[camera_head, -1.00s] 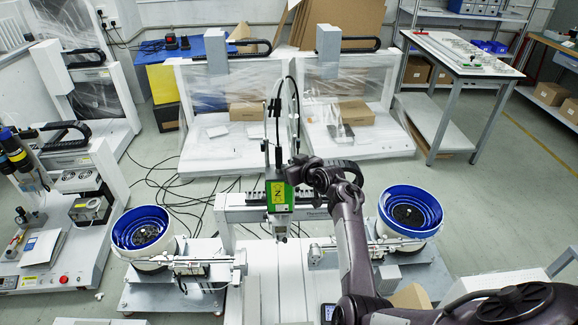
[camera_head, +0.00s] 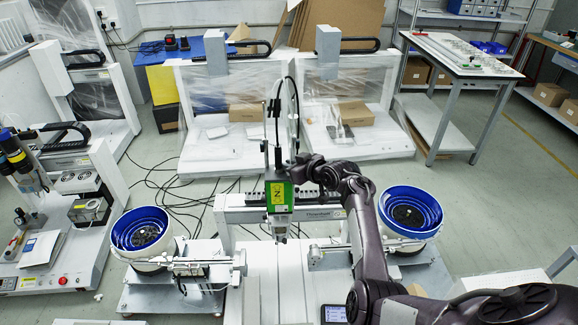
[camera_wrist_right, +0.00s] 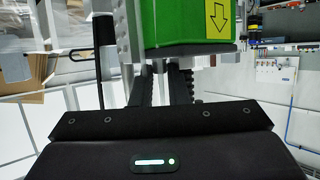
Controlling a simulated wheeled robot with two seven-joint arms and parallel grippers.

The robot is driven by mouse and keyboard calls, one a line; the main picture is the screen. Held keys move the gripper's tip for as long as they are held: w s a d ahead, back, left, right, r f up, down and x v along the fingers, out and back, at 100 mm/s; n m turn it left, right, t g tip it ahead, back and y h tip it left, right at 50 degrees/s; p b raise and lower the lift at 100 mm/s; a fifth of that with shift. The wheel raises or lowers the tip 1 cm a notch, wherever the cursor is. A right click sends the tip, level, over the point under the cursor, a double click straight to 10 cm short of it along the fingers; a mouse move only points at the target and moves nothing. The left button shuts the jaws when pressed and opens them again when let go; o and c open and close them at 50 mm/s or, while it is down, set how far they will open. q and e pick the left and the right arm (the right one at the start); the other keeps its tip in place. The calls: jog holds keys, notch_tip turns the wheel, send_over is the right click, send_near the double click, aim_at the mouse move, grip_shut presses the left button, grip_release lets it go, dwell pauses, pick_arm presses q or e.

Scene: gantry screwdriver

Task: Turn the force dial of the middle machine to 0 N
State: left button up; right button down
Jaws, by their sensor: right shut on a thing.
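The middle machine (camera_head: 282,265) stands in front of me with a white bed and a gantry beam. Its green screwdriver head (camera_head: 280,195), with a yellow arrow label, hangs at the centre. It also fills the top of the right wrist view (camera_wrist_right: 190,25). My right gripper (camera_head: 304,170) reaches in from the right to the upper right side of the green head. Its fingers (camera_wrist_right: 160,85) are close together and shut at the head, on what I take to be the force dial. The dial and its scale are hidden, so its setting cannot be read. My left gripper is not in view.
Blue-rimmed feeder bowls stand left (camera_head: 142,232) and right (camera_head: 410,212) of the machine; my right arm passes close to the right one. A small screen (camera_head: 334,313) sits at the front. Another machine (camera_head: 75,230) stands left, and wrapped machines (camera_head: 345,110) stand behind.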

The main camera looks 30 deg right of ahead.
jog(key=c, duration=1.7)
grip_release()
jog(key=shift+s, duration=0.1)
